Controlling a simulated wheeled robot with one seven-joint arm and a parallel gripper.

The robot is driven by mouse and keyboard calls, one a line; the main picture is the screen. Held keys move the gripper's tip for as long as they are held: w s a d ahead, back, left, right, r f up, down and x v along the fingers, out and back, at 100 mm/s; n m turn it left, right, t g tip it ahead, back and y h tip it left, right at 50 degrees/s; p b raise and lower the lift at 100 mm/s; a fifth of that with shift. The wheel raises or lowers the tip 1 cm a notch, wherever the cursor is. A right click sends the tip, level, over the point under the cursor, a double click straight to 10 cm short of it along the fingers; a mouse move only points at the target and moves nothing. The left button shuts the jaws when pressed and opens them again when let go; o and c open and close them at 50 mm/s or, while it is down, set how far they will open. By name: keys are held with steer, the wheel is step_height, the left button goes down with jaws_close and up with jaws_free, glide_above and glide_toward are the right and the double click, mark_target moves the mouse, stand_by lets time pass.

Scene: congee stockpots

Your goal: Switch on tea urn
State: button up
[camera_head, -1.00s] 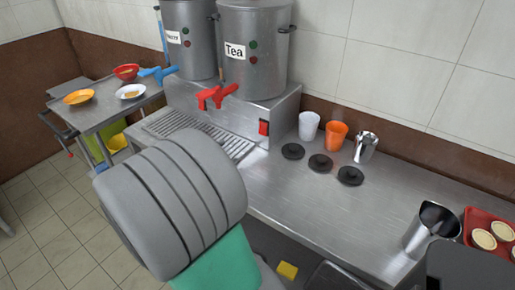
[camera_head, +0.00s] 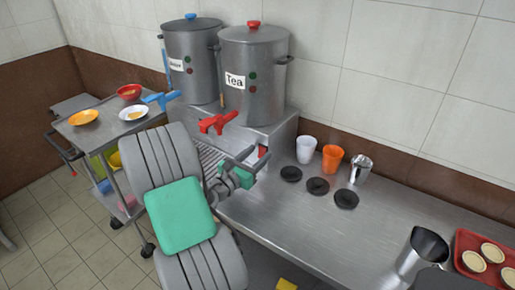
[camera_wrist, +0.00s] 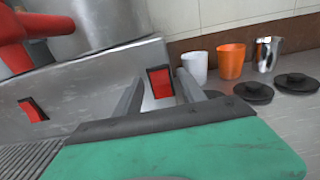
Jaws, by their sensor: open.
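The tea urn (camera_head: 262,95) is a grey metal pot with a red lid, a "Tea" label and a red tap (camera_head: 217,123). It stands on a steel base (camera_head: 283,130). A red rocker switch (camera_wrist: 161,83) is on the base's front near its right end; in the head view this switch (camera_head: 263,152) is partly hidden behind my gripper. A second red switch (camera_wrist: 33,110) sits further left, below the red tap. My gripper (camera_head: 250,161) is open and empty in front of the base. In the wrist view its fingers (camera_wrist: 160,88) stand either side of the right switch; contact cannot be told.
A second urn (camera_head: 190,65) with a blue lid and blue tap stands left. White (camera_head: 306,149) and orange (camera_head: 332,158) cups, a metal jug (camera_head: 360,168) and black discs (camera_head: 318,186) lie right of the base. A trolley (camera_head: 100,120) with bowls stands at left.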

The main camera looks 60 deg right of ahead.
steer(key=shift+d, duration=0.25)
steer(key=shift+c, duration=0.4)
jaws_close()
